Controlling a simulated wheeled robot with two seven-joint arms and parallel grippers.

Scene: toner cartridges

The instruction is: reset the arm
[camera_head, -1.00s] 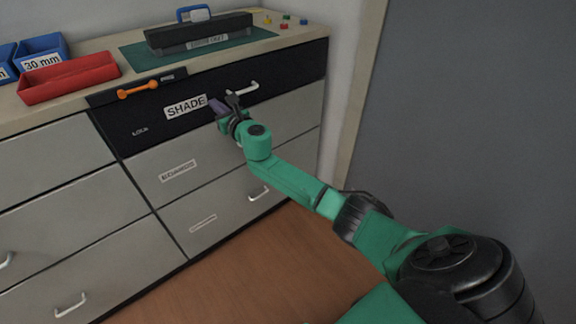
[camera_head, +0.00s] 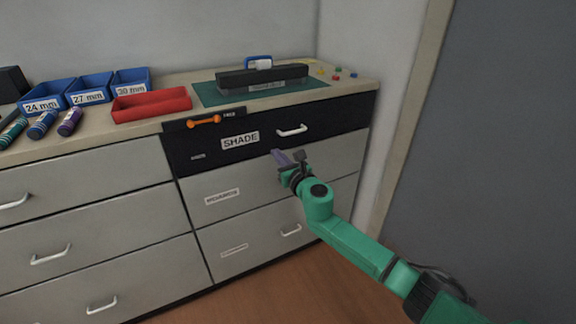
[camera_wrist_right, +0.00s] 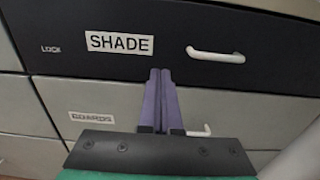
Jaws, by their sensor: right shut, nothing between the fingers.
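My right arm (camera_head: 345,240) is green and reaches in from the lower right in the head view. Its gripper (camera_head: 289,155) is in front of the drawer cabinet, just below the black drawer labelled SHADE (camera_head: 345,117). In the right wrist view the two purple fingers (camera_wrist_right: 160,85) are together and empty. They point at the cabinet front, left of and below the white handle (camera_wrist_right: 215,55) of the SHADE drawer, which also shows in the head view (camera_head: 292,131). That drawer looks shut. My left gripper is not in view.
On the counter are a red tray (camera_head: 152,106), blue bins labelled 24 mm (camera_head: 42,106), 27 mm (camera_head: 88,97) and 30 mm (camera_head: 131,90), and a black toner cartridge (camera_head: 262,77) on a green mat (camera_head: 215,97). Grey drawers (camera_head: 90,180) fill the front. Wooden floor (camera_head: 270,300) is clear.

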